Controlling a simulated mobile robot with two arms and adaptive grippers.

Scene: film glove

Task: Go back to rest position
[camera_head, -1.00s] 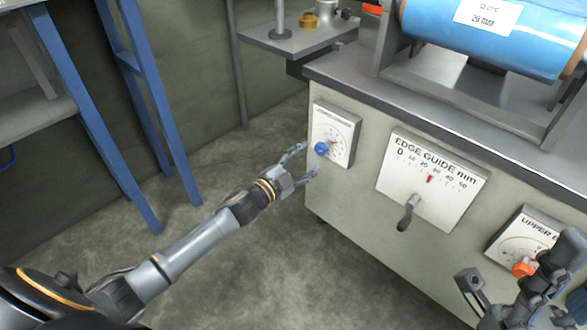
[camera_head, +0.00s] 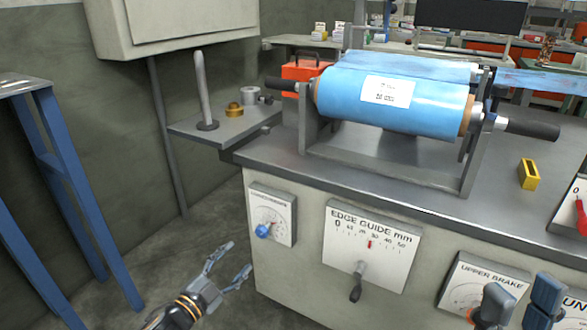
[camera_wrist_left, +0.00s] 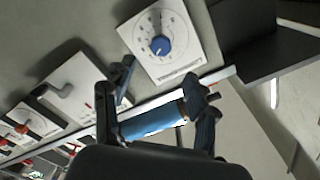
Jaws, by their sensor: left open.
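My left gripper (camera_head: 232,262) is open and empty, low at the front-left corner of the machine cabinet. Its two fingers are apart, below and left of the blue knob (camera_head: 263,231) on the small dial panel, with a gap between. In the left wrist view the spread fingers (camera_wrist_left: 153,112) hold nothing, and the blue knob (camera_wrist_left: 160,45) shows beyond them. Parts of my right gripper (camera_head: 520,304) show at the bottom right edge, in front of the upper brake panel (camera_head: 487,275). Its lower part is cut off, and I cannot tell its opening.
The cabinet top (camera_head: 400,182) carries a blue film roll (camera_head: 430,105) in a grey cradle and a yellow block (camera_head: 529,174). The edge guide panel (camera_head: 370,245) has a protruding crank. A side shelf (camera_head: 215,128) and blue frame legs (camera_head: 62,185) stand left. Floor between is clear.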

